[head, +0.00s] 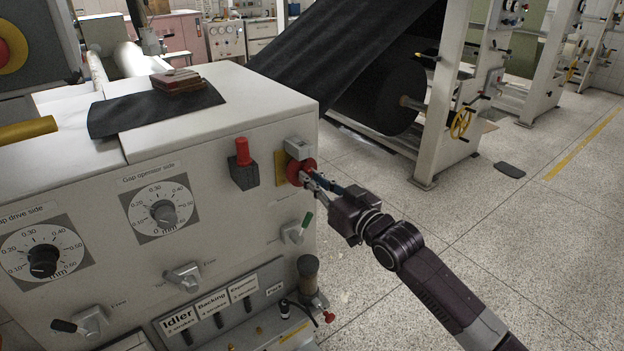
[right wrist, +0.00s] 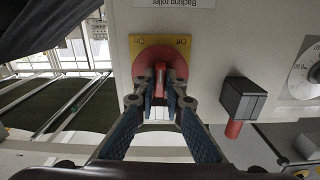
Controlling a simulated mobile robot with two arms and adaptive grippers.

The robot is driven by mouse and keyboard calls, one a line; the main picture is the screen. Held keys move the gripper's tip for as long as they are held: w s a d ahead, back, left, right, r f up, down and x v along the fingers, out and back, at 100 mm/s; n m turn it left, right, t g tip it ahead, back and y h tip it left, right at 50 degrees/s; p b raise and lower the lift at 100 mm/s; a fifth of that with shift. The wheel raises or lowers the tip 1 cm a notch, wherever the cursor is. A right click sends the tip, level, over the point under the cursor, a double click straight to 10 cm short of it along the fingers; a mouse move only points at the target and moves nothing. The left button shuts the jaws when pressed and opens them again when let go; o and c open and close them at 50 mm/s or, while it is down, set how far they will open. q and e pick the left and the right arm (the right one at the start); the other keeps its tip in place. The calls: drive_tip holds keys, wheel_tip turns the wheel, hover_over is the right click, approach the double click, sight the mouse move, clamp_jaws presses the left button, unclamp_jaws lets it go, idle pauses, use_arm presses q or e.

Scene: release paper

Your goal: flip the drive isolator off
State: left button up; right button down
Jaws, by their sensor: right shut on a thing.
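The drive isolator is a red rotary knob (head: 296,171) on a yellow plate (head: 281,168) near the right edge of the machine's front panel. In the right wrist view the red knob (right wrist: 160,62) sits in front of the yellow plate (right wrist: 141,42), which has upside-down lettering that looks like "On" at left and "Off" at right. My right gripper (head: 311,181) is shut on the knob's handle, with one fingertip on each side of it in the right wrist view (right wrist: 160,98). The handle looks upright in that view. My left gripper is not in view.
A black box with a red lever (head: 242,151) stands left of the isolator. A green-tipped lever (head: 297,231) is below it. Dials (head: 163,214) are further left. A black roll (head: 390,98) and white frame stand behind right.

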drive_tip(key=shift+n, duration=0.4)
drive_tip(key=c, duration=2)
unclamp_jaws()
drive_tip(key=shift+d, duration=0.1)
drive_tip(key=v, duration=1.2)
drive_tip(key=shift+f, duration=0.1)
